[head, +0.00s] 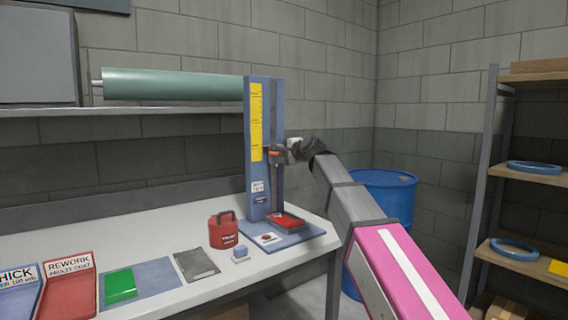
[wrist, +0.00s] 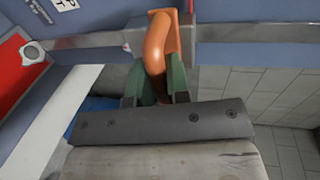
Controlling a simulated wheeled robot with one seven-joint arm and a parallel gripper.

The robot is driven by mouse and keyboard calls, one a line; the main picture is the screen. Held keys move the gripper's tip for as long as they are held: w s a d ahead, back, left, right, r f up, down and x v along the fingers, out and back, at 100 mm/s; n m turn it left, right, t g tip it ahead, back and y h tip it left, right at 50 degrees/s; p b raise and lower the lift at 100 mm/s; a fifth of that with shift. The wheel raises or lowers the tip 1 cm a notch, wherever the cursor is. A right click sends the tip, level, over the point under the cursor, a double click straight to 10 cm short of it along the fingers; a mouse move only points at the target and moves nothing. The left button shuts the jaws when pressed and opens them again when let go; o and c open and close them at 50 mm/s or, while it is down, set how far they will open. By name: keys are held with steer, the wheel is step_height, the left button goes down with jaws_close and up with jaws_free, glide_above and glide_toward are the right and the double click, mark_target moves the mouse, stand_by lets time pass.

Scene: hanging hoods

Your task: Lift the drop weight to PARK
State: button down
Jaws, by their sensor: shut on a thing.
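The blue drop tester column (head: 262,190) stands on the bench with a yellow scale (head: 256,122) on its face. The drop weight's orange handle (head: 276,153) is beside the column, partway up, near the lower end of the scale. My gripper (head: 290,150) is at the handle, to the right of the column. In the wrist view my gripper (wrist: 155,95) is shut on the orange handle (wrist: 160,48), which stands in front of a grey rail (wrist: 90,47). The weight's body is mostly hidden, and I cannot read a PARK mark.
A red pad (head: 286,221) lies on the tester's blue base. A green roll (head: 172,85) lies on the shelf; a blue drum (head: 388,192) stands behind my arm.

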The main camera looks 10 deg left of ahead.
steer(key=shift+r, duration=0.2)
steer(key=c, duration=1.1)
jaws_free()
steer(key=shift+d, duration=0.1)
steer(key=v, duration=1)
steer(key=shift+s+d, duration=0.2)
steer(key=shift+s, duration=0.05)
